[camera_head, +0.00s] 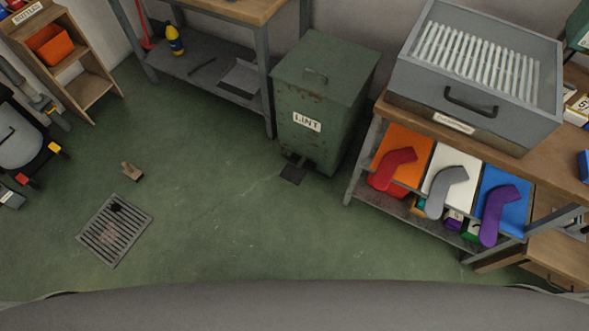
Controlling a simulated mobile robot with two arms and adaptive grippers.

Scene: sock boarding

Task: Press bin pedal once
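The bin (312,121) is a dark green, rust-marked metal box with a white "LINT" label (307,122). It stands on the floor at the upper middle of the head view. Its lid (322,66) lies shut, with a small handle on top. The pedal (292,173) is a dark flat plate low at the front of the bin, near the floor. Nothing touches it. Neither of my grippers shows in the head view.
Green floor (230,220) is clear before the bin. A floor drain (114,231) and small wooden block (132,172) lie to the left. A workbench (215,8) stands left of the bin. A table with a grey box (470,105) and coloured sock shapes stands right.

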